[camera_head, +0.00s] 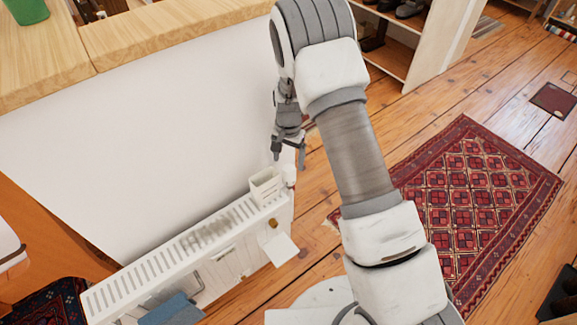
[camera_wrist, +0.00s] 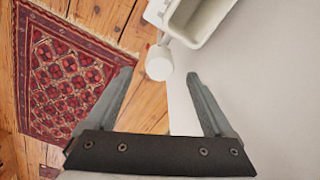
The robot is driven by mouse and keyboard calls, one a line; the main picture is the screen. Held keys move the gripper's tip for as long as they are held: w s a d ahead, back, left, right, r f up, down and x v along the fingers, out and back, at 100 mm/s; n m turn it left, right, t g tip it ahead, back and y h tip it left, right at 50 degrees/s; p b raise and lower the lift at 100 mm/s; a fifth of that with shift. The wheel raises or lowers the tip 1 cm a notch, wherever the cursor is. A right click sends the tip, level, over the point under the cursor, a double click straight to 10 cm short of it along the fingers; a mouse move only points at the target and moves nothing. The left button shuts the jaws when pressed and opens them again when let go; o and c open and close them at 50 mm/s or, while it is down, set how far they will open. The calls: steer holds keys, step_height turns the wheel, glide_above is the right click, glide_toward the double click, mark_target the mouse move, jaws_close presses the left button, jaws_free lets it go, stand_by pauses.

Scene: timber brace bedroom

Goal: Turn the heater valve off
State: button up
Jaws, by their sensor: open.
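The white heater (camera_head: 190,262) stands along the white wall panel in the head view, its slotted top facing up. Its small white valve knob (camera_head: 289,174) is at the heater's right end, just below my gripper (camera_head: 288,156). In the wrist view the round knob (camera_wrist: 159,63) lies ahead of my open gripper (camera_wrist: 160,82), between the lines of the two fingers and near their tips. I cannot tell whether the fingers touch it. Nothing is held. A small red mark shows beside the knob.
A white open box (camera_head: 266,187) sits on the heater's right end, close to the knob; it also shows in the wrist view (camera_wrist: 196,22). The white wall panel (camera_head: 150,140) is close on one side. A red patterned rug (camera_head: 480,195) lies on the open wooden floor. A blue cloth (camera_head: 172,310) hangs at the heater's front.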

step_height(320, 180, up, 10)
steer(key=p, duration=0.2)
steer(key=shift+f, duration=0.1)
stand_by(0.3)
step_height(320, 180, up, 11)
steer(key=n+t, duration=0.1)
glide_above(289, 168)
steer(key=s+d, duration=0.2)
steer(key=s, duration=0.1)
steer(key=s+d+r+n+t+y, duration=0.1)
steer(key=s+d+r+n, duration=0.15)
steer(key=s+r, duration=0.55)
steer(key=s+d+r+n+t+h+p, duration=0.1)
steer(key=s+d+r+t, duration=0.15)
steer(key=s+r, duration=0.45)
steer(key=s+d+r+n+t, duration=0.15)
steer(key=s+d+r, duration=0.25)
steer(key=s, duration=0.6)
step_height(289, 168, up, 16)
steer(key=p, duration=1.6)
steer(key=shift+a+f, duration=0.2)
steer(key=shift+a, duration=0.15)
